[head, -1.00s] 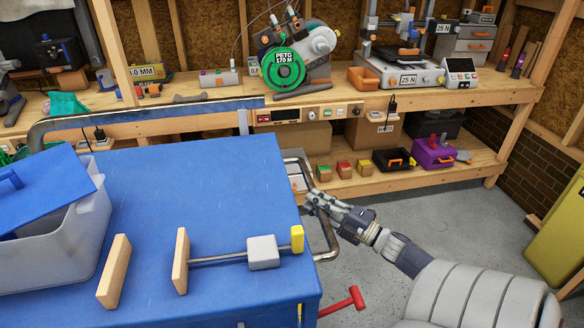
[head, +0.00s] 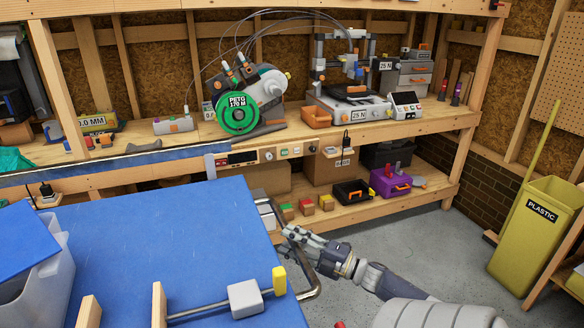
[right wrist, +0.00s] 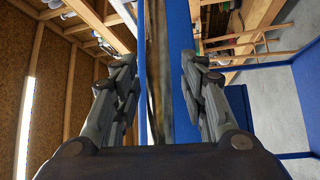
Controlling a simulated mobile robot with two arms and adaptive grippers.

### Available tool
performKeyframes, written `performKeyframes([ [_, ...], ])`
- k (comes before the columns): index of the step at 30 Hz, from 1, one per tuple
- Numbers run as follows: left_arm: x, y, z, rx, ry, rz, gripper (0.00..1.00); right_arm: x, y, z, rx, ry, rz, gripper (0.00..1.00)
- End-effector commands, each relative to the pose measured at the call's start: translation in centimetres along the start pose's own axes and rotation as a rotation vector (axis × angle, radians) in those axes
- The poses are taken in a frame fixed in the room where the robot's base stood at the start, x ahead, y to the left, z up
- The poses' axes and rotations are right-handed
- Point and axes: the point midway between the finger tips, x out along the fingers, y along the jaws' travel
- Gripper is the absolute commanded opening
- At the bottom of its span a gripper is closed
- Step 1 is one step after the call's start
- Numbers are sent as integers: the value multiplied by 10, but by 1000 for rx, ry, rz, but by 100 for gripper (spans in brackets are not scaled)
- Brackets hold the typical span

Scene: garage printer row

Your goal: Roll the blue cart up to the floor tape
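The blue cart (head: 150,255) fills the lower left of the head view, with a bent metal handle (head: 313,288) at its right end. My right gripper (head: 287,240) is at that handle. In the right wrist view its two fingers (right wrist: 158,85) stand apart, with the upright handle bar (right wrist: 158,50) between them and gaps showing on both sides. Contact with the bar cannot be made out. My left gripper is out of view. I cannot make out the floor tape in either view.
The cart carries a grey bin (head: 35,275) with a blue lid and a rod with a grey block (head: 246,297). A wooden workbench (head: 415,125) with printers runs behind it. Grey floor (head: 425,240) is open at right, up to a yellow plastic bin (head: 530,235).

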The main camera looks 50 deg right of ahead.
Motion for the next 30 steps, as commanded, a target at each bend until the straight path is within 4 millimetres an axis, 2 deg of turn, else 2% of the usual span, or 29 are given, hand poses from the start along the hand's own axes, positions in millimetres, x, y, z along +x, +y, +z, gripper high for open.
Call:
performKeyframes([
  [6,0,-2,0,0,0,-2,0,-1,0,0,0,-1,1,40],
  [10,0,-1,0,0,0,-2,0,-11,-1,0,1,-2,-2,40],
  [21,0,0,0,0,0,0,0,-86,-1,0,1,-3,-3,40],
  [25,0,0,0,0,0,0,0,-106,-1,0,1,-2,-2,40],
  [30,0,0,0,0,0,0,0,-118,0,0,0,0,0,40],
])
